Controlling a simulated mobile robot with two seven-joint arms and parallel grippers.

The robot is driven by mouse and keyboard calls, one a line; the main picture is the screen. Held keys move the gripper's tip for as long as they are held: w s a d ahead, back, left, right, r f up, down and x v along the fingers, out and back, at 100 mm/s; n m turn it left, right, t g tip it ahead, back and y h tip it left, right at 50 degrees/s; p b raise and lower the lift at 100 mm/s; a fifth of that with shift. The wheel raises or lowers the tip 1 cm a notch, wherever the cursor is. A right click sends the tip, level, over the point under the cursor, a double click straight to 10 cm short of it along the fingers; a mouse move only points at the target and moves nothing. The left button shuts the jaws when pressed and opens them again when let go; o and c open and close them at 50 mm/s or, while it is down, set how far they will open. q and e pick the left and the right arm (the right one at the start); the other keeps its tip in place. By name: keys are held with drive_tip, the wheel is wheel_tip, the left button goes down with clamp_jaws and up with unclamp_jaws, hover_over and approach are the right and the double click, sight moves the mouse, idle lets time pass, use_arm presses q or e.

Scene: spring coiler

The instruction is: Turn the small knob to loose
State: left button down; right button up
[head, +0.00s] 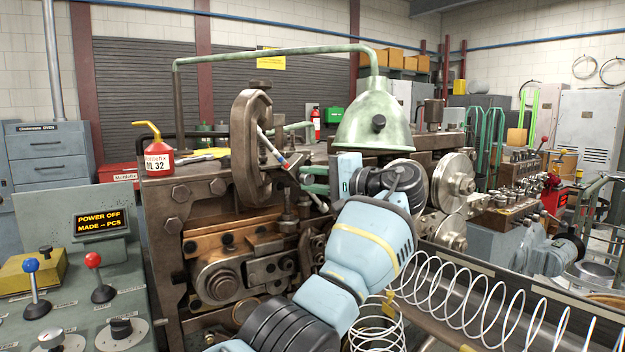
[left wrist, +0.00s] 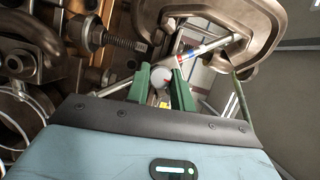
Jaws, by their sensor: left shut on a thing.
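A small round grey knob (left wrist: 160,76) with a red mark shows in the left wrist view, between the green fingers of my left gripper (left wrist: 163,82). The fingers are shut on it. In the head view my left gripper (head: 314,180) reaches toward the machine just below the green lamp-shaped hood, and the knob is hard to make out there. A slim rod with a blue, white and red banded part (left wrist: 192,52) runs just beyond the knob; it also shows in the head view (head: 280,157). The knob's setting cannot be read. My right gripper is not in view.
A thick curved metal arm (head: 247,125) of the machine stands close to the left of the gripper. The green hood (head: 375,122) hangs above it. Wire coils (head: 470,295) lie lower right. A control panel (head: 75,290) with levers and dials is at the left.

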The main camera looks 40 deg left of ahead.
use_arm(q)
drive_tip(key=shift+r+n, duration=0.1)
drive_tip(key=shift+n, duration=0.4)
drive_tip(key=shift+h, duration=0.3)
drive_tip(key=c, duration=1.2)
unclamp_jaws()
drive_tip(key=d, duration=0.7)
drive_tip(key=shift+d+r+b, duration=0.3)
drive_tip(key=shift+d+b, duration=0.1)
